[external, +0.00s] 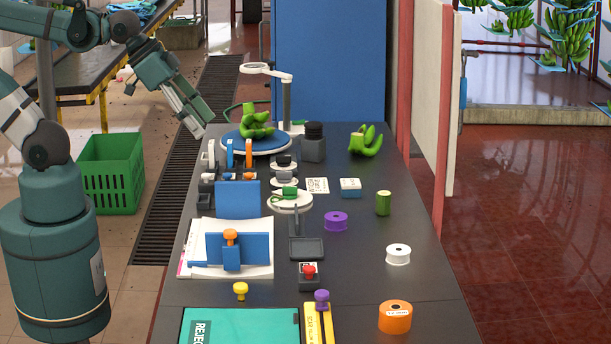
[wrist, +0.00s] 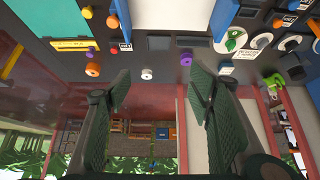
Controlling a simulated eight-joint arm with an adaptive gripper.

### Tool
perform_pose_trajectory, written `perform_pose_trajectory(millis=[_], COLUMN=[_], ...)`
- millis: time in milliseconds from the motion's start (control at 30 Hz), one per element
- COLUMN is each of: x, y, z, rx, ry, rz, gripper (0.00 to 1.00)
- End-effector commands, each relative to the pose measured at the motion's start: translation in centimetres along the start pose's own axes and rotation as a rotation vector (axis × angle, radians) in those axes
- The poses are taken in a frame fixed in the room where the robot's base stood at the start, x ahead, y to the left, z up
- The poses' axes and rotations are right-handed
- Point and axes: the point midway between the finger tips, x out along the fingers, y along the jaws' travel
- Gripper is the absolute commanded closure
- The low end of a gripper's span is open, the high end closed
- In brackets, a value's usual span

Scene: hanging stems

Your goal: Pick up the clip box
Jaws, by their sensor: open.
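The likely clip box is a small white and blue box (external: 350,187) with print on its top. It sits on the dark bench right of a printed card, and no label I can read confirms its name. In the wrist view, a small pale box (wrist: 226,68) just beyond the right finger seems to be the same one. My gripper (external: 197,125) is up in the air at the bench's far left, well away from the box and angled down to the right. In the wrist view its two fingers (wrist: 160,76) are wide apart with nothing held between them.
A blue turntable (external: 256,140) with bananas and a magnifier stand (external: 286,100) rise at the back.

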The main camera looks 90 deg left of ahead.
Motion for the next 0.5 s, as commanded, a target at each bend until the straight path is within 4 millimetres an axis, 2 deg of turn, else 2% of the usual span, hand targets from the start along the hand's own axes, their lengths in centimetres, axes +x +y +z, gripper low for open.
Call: perform_pose_trajectory(millis=[267, 500], x=[0.0, 0.2], y=[-0.1, -0.6], z=[-0.1, -1.5], rx=[-0.004, -0.047], ry=[-0.002, -0.018], rz=[-0.001, -0.008], gripper=[0.48, 0.48])
